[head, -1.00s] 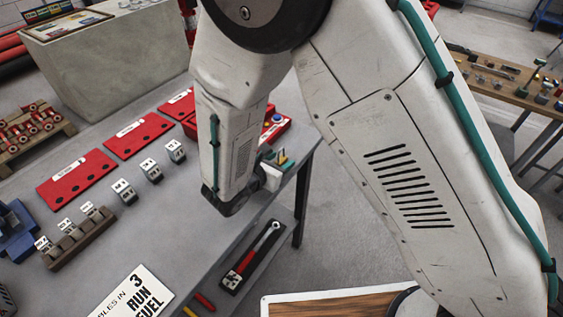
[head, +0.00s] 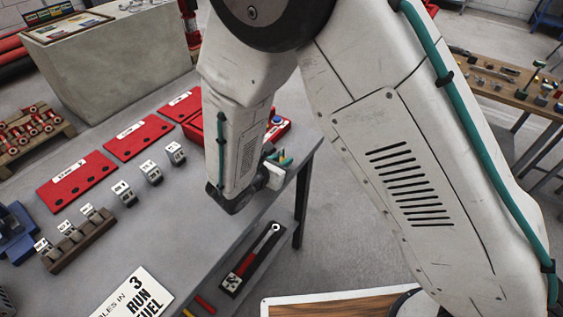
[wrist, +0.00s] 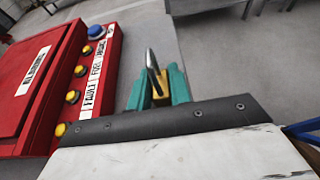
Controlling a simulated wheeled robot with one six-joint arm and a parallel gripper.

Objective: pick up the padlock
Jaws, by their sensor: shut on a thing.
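My gripper (wrist: 159,88) shows in the wrist view with its teal fingers closed around the yellow padlock (wrist: 158,92). The padlock's metal shackle (wrist: 151,66) sticks up and away between the fingers. Much of the padlock's body is hidden by the fingers and the dark gripper edge. In the head view my gripper (head: 279,160) shows only in small part behind my arm, above the right edge of the grey table, and I cannot make out the padlock clearly there.
A red alarm panel (wrist: 45,75) with yellow buttons and a blue button stands left of my gripper. Red plates (head: 75,181) and small tagged blocks (head: 122,193) lie on the grey table (head: 190,235). A tray with a wrench (head: 250,262) sits below the table's right edge.

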